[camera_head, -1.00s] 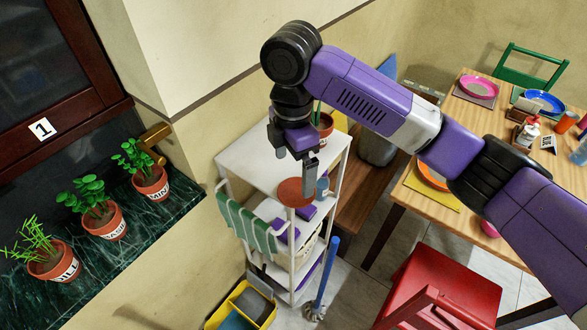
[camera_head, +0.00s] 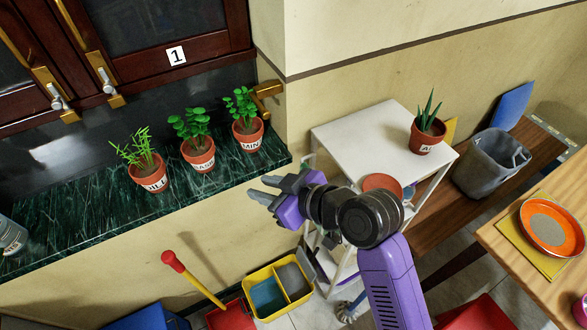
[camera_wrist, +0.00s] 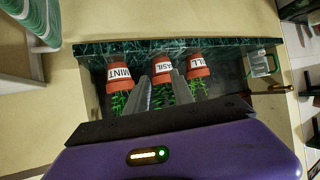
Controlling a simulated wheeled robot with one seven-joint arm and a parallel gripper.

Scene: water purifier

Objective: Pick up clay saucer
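The clay saucer (camera_head: 382,184) is a flat terracotta disc at the front edge of the white cart (camera_head: 355,140) in the head view, partly hidden behind my arm. My gripper (camera_head: 265,190) is well to the left of it, in front of the marble ledge, and points left, away from the saucer. In the wrist view, my gripper (camera_wrist: 161,82) has its two fingers apart with nothing held between them. The saucer is not visible in the wrist view.
Potted dill (camera_head: 148,172), basil (camera_head: 198,152) and mint (camera_head: 246,130) stand on the marble ledge (camera_head: 90,205). An aloe pot (camera_head: 426,138) stands on the cart. A yellow bin (camera_head: 276,288) and a red-handled tool (camera_head: 195,282) are below. A wooden table (camera_head: 500,240) is at right.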

